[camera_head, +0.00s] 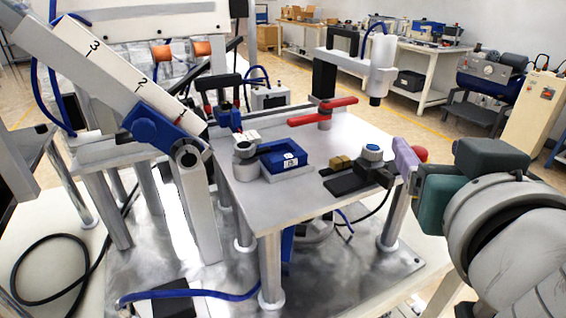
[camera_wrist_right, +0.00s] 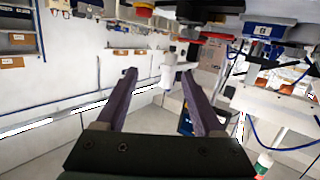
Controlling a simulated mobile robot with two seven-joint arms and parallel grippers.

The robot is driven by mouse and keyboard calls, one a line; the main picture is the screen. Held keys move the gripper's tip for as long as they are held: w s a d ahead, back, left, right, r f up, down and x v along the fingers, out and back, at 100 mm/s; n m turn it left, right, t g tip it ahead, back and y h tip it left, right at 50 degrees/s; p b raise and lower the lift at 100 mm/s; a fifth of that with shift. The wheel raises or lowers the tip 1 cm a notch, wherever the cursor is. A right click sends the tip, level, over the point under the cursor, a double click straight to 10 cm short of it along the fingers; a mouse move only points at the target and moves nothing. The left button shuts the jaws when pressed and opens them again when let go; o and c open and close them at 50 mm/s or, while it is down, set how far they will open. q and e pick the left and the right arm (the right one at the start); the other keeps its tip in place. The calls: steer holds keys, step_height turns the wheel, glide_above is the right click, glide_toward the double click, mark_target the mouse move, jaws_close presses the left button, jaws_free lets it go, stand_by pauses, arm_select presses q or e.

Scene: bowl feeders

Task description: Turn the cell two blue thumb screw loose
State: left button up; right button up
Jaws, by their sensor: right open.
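A blue-topped round knob with a pale collar (camera_head: 372,152) stands upright on a black fixture (camera_head: 347,182) at the right of the metal table. A blue clamp block (camera_head: 160,131) sits on a slanted rail marked 1, 2, 3 at the left. No label shows which of these belongs to cell two. My right gripper (camera_head: 405,163) is just right of the knob, apart from it, with a lavender finger showing. In the right wrist view my right gripper (camera_wrist_right: 158,74) has its two fingers spread, with nothing between them. My left gripper does not show.
A blue block with a white label (camera_head: 286,157) and a red-handled lever (camera_head: 322,112) are on the metal table (camera_head: 300,203). A brass-coloured block (camera_head: 342,162) is beside the knob. A red rounded part (camera_head: 418,154) is close behind my right finger. The table's front middle is bare.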

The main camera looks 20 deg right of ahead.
mark_target(374, 156)
step_height(374, 156, down, 6)
steer(key=w+a+t+b, duration=0.2)
steer(key=t+b, duration=0.1)
steer(key=b, duration=0.3)
steer(key=shift+n, duration=0.3)
steer(key=p+x, duration=0.1)
steer(key=x, duration=0.2)
steer(key=p+x, duration=0.1)
steer(key=x, duration=0.2)
steer(key=a+x, duration=0.1)
steer(key=x, duration=0.2)
steer(key=shift+w+d+f+p, duration=0.1)
steer(key=shift+w+f+p, duration=0.05)
steer(key=shift+w+p, duration=0.25)
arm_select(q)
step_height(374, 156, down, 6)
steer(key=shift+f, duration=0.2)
arm_select(e)
steer(key=shift+w+d+f, duration=0.1)
steer(key=shift+w+d, duration=0.1)
steer(key=shift+c, duration=0.2)
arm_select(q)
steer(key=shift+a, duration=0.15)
arm_select(e)
jaws_close()
